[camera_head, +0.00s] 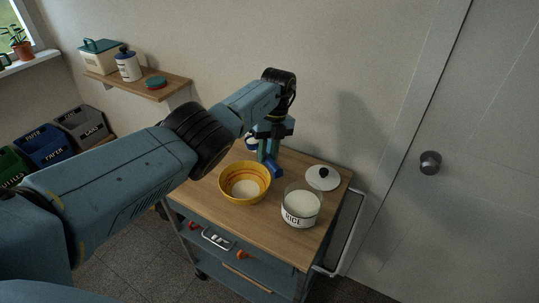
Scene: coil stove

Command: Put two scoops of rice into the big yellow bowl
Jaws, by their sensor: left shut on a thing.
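The big yellow bowl (231,194) stands on the wooden top of a cart, with something pale, like rice, in its bottom. A clear container marked RICE (299,221) stands to its right, open, with white rice inside. My left gripper (269,157) reaches down over the cart just behind the bowl, between it and the back edge. It is shut on a small blue thing, which looks like the scoop (276,170). Whether the scoop holds rice cannot be told. My right gripper is not in view.
A white lid with a black knob (323,178) lies behind the rice container. A white and blue item (251,144) sits partly hidden behind my gripper. The wall is behind the cart, a door to the right. The cart top's front (262,228) is clear.

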